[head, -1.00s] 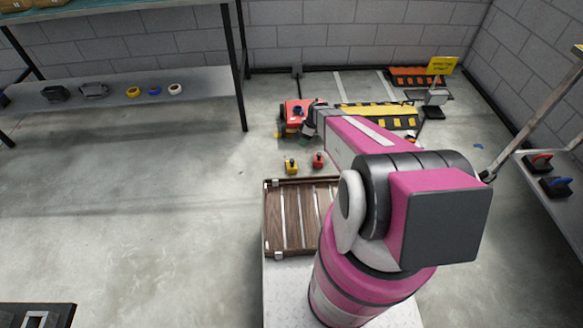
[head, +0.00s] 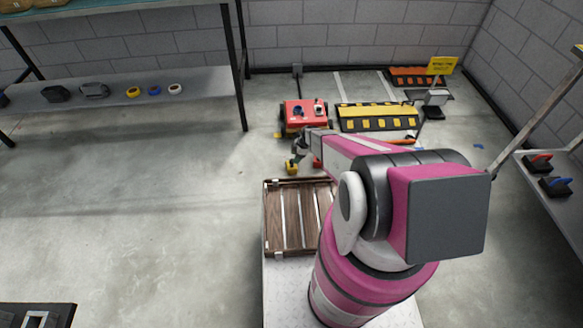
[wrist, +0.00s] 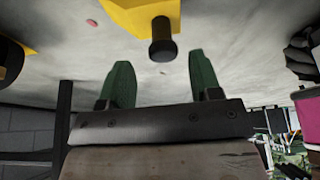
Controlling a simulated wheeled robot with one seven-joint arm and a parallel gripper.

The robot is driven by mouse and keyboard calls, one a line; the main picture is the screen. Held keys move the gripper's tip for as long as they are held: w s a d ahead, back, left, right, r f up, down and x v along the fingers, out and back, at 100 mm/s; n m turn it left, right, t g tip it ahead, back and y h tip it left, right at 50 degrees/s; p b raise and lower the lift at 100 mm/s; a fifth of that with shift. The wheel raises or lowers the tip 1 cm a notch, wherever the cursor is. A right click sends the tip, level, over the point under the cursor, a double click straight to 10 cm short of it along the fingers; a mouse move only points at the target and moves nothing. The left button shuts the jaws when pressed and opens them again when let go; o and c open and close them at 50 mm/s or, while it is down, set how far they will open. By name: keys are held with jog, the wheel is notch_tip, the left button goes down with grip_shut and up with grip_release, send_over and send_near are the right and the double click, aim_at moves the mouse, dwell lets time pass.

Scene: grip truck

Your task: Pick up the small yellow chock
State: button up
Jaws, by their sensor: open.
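The small yellow chock (head: 292,168) is on the concrete floor just beyond the wooden deck in the head view. In the wrist view the yellow chock (wrist: 140,14) is at the top edge, partly cut off, with a dark knob sticking out of it. My gripper (head: 298,160) is right at the chock in the head view. In the wrist view my gripper (wrist: 160,60) has its two green fingers spread apart with nothing between them. The knob's end lies just beyond the fingertips, roughly in line with the gap. I see no contact.
A red chock (head: 317,162) stands close to the right, partly behind my arm. A red wheeled cart (head: 303,115) and a yellow-black ramp (head: 378,117) are farther back. The wooden slatted deck (head: 290,245) is nearer. The floor to the left is clear.

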jog(key=x, duration=0.5)
jog(key=shift+s, duration=0.1)
grip_shut()
jog(key=shift+r, duration=0.1)
dwell(1.2)
